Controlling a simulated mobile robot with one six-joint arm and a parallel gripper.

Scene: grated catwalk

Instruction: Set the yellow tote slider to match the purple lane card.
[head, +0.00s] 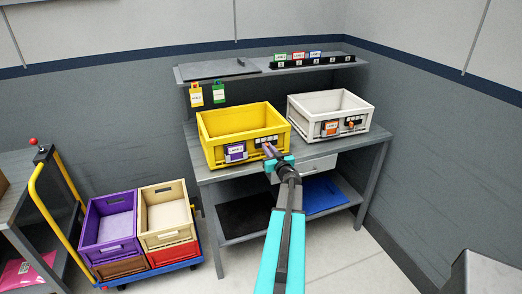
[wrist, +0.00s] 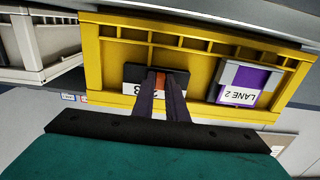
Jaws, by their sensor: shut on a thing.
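The yellow tote (head: 215,150) stands on the bench, and its front also shows upside down in the wrist view (wrist: 96,60). The purple lane card (head: 236,152) sits in a holder on that front and reads LANE 2 in the wrist view (wrist: 240,95). Beside it is the dark slider plate (head: 266,140), also in the wrist view (wrist: 133,72). My gripper (head: 269,151) is at the plate, its fingers shut on the orange slider knob (wrist: 179,77). The fingers hide most of the number scale, so the slider's setting cannot be read.
A white tote (head: 302,121) with an orange card and its own slider stands close on the right. A shelf (head: 215,71) with several small cards is above. A cart (head: 118,283) with stacked totes stands at the left. A drawer (head: 316,164) is under the bench top.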

